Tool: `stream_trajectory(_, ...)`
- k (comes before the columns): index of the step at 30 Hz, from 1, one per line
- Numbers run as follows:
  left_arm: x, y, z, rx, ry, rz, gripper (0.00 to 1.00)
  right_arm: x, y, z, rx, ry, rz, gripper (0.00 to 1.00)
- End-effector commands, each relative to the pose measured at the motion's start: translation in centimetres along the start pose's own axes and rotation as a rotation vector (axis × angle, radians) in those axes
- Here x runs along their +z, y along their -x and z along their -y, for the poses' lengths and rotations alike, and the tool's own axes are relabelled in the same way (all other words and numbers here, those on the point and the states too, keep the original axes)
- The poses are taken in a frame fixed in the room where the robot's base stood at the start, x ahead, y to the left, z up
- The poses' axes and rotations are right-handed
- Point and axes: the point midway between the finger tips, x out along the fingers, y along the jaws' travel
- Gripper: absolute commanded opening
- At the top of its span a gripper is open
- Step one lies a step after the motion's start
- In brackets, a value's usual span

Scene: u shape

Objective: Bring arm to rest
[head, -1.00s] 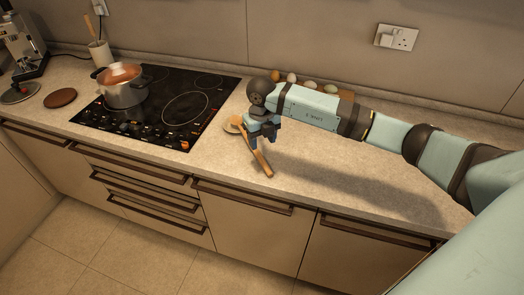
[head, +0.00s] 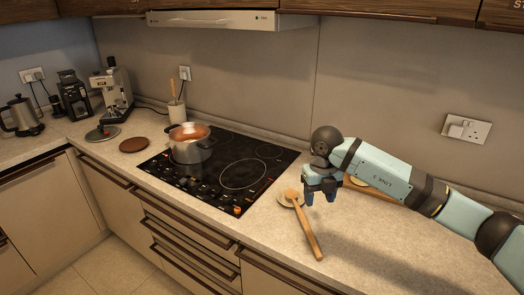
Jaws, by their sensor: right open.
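My right arm reaches in from the right side of the head view. Its right gripper (head: 321,196) points down above the counter, open and empty, just right of the hob. A wooden spoon (head: 308,230) lies below and beside it, with its head on a small light spoon rest (head: 285,199) and its handle towards the counter's front. The spoon looks apart from the fingers. My left gripper is not in view.
A pot (head: 190,150) with reddish contents stands on the black hob (head: 215,178). A wooden board (head: 357,184) is partly hidden behind my arm. A lid (head: 102,133), a brown trivet (head: 134,145) and a coffee machine (head: 115,90) are at left. The front right counter is clear.

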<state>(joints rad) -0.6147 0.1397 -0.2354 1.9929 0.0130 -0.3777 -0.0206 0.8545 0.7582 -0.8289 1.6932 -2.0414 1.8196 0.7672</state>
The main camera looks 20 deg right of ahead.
Motion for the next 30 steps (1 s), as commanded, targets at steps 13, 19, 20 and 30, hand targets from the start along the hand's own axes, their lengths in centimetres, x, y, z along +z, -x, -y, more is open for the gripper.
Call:
stream_trajectory(13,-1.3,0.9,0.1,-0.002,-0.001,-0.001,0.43,-9.2,-5.3,-16.4,0.834,0.153,-0.148,0.53)
stream_trajectory(19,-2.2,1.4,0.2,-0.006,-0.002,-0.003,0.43,-13.8,-2.6,-23.1,1.487,-0.103,-0.181,0.53)
stream_trajectory(20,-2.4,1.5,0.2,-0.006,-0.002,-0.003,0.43,-14.1,-2.3,-23.3,1.569,-0.173,-0.181,0.53)
stream_trajectory(30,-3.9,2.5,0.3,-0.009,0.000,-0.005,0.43,-15.7,-7.5,-17.5,1.965,-1.392,-0.125,0.53)
